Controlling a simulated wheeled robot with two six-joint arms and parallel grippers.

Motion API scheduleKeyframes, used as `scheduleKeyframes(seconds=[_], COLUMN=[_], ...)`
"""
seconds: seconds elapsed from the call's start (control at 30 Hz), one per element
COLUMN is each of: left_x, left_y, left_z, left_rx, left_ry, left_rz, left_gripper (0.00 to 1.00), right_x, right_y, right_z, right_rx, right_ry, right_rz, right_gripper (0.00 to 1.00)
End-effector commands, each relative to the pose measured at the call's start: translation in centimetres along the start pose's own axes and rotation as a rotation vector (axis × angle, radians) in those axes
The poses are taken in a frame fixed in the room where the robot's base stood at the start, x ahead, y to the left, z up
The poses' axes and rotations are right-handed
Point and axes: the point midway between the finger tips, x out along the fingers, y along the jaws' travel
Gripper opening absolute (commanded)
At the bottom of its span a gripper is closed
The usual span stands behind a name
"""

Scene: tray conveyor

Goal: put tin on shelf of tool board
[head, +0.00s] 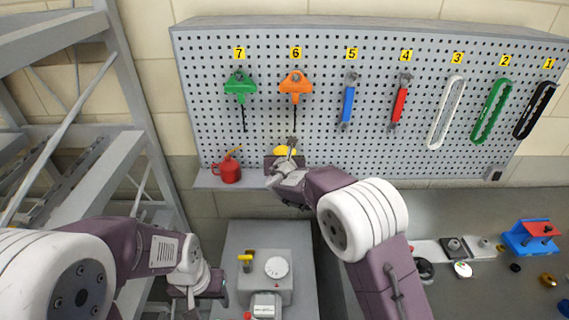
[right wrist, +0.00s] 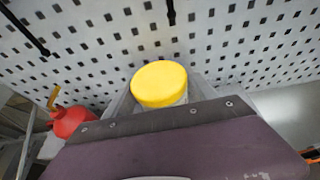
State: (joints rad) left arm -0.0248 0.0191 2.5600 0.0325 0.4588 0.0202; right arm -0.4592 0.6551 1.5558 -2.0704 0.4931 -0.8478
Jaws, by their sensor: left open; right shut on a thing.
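The tin (head: 285,151) shows its yellow lid in the head view, in front of the tool board (head: 330,100) under the orange tool. In the right wrist view the yellow lid (right wrist: 160,83) faces up, with a little of the pale body below it. My right gripper (head: 284,162) is shut on the tin, at the height of the narrow grey shelf (head: 207,181). Whether the tin touches the shelf is hidden by the gripper. My left gripper (head: 208,291) is open and low at the left, far from the tin.
A red oil can (head: 229,171) stands on the shelf just left of the tin; it also shows in the right wrist view (right wrist: 72,122). Numbered tools hang above. A grey pedestal (head: 240,238) with a white dial stands below. A bench (head: 465,215) with parts is at right.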

Motion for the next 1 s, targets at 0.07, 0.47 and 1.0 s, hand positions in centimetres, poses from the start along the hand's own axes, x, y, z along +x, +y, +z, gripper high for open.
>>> scheduleKeyframes(seconds=[0.07,0.47,1.0], left_x=[0.0,-1.5,-0.7], left_y=[0.0,0.0,0.0], left_z=[0.0,-0.1,-0.1], left_rx=[0.0,0.0,0.0], left_ry=[0.0,0.0,0.0], left_rz=[0.0,0.0,0.0], left_gripper=[0.55,0.55,0.55], right_x=[0.2,1.7,2.0], right_y=[0.0,0.0,0.0], right_z=[-0.5,-3.7,-4.5], right_rx=[0.0,0.0,0.001], right_ry=[-0.002,-0.002,-0.002], right_rz=[-0.001,-0.001,0.0], right_gripper=[0.09,0.09,0.87])
